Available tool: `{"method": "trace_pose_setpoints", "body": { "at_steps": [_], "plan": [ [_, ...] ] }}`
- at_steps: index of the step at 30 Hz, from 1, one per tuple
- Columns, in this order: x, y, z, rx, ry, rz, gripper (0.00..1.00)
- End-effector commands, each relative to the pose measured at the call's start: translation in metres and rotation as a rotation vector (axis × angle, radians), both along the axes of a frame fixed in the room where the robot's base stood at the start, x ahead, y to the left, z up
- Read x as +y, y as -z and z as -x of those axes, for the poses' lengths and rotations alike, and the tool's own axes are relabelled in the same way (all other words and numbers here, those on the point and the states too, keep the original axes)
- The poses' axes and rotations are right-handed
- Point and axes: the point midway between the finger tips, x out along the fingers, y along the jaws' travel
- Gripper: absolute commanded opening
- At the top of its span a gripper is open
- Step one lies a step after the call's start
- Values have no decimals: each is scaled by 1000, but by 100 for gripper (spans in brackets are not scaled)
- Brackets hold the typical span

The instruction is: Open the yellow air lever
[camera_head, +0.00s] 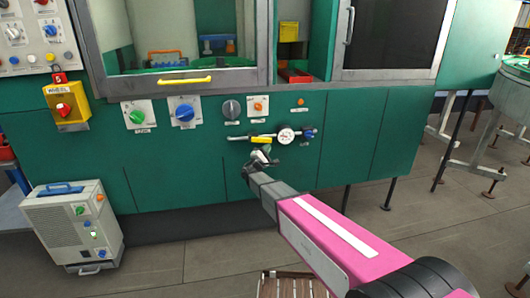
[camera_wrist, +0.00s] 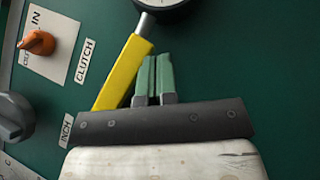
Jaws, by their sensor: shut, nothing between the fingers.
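The yellow air lever (camera_head: 261,140) is on a thin pipe on the green machine front, left of a round white gauge (camera_head: 286,136). In the wrist view the yellow lever (camera_wrist: 124,72) slants from the upper middle down to the left, and its lower end is hidden behind my gripper's dark body. My gripper (camera_head: 262,155) is just below the lever in the head view. In the wrist view its two green fingertips (camera_wrist: 154,76) are together, empty, close to the lever's right side. I cannot tell whether they touch it.
A dark grey knob (camera_head: 231,109) and an orange knob (camera_head: 258,107) are above; the orange knob also shows in the wrist view (camera_wrist: 37,42). The green panel right of the fingers is clear in the wrist view.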

Motion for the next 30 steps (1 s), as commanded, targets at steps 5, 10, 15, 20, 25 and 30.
{"method": "trace_pose_setpoints", "body": {
  "at_steps": [5,10,15,20,25,30],
  "plan": [
    [-4,-6,-1,0,1,0,0],
    [-6,-9,-2,0,1,0,0],
    [-7,-11,-2,0,1,0,0],
    [-7,-11,-2,0,1,0,0],
    [-6,-11,-2,0,1,0,0],
    [-6,-9,-3,0,1,0,0]
  ]
}}
